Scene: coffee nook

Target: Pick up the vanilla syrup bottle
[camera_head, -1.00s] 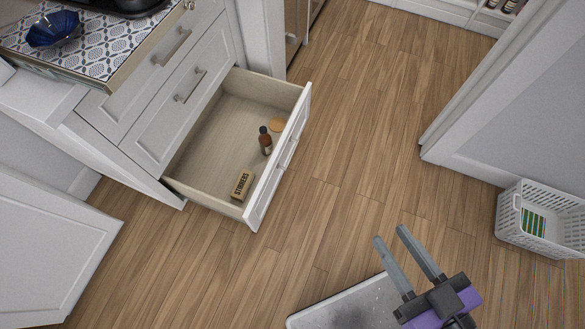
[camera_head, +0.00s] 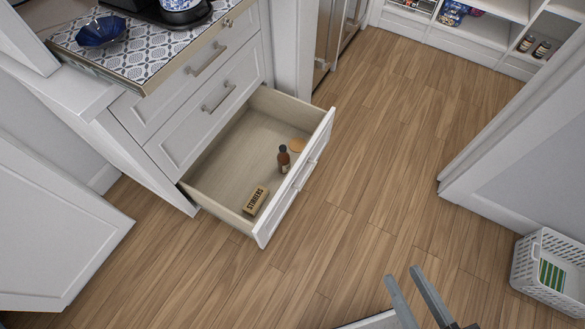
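A small brown bottle (camera_head: 284,159) with a dark cap stands in the open lower drawer (camera_head: 240,128), near the drawer's front. Its label is too small to read, so I cannot tell whether it is vanilla syrup. Two similar dark bottles (camera_head: 533,46) stand on a white shelf at the far upper right. My gripper (camera_head: 402,274) is at the bottom edge of the view, over the floor, to the right of and nearer than the drawer. Its two grey fingers are apart with nothing between them.
A box marked "STIRRERS" (camera_head: 256,200) and a round tan item (camera_head: 299,145) share the drawer. A blue bowl (camera_head: 102,32) sits on the patterned counter above. A white basket (camera_head: 551,268) stands at the right. The wooden floor between is clear.

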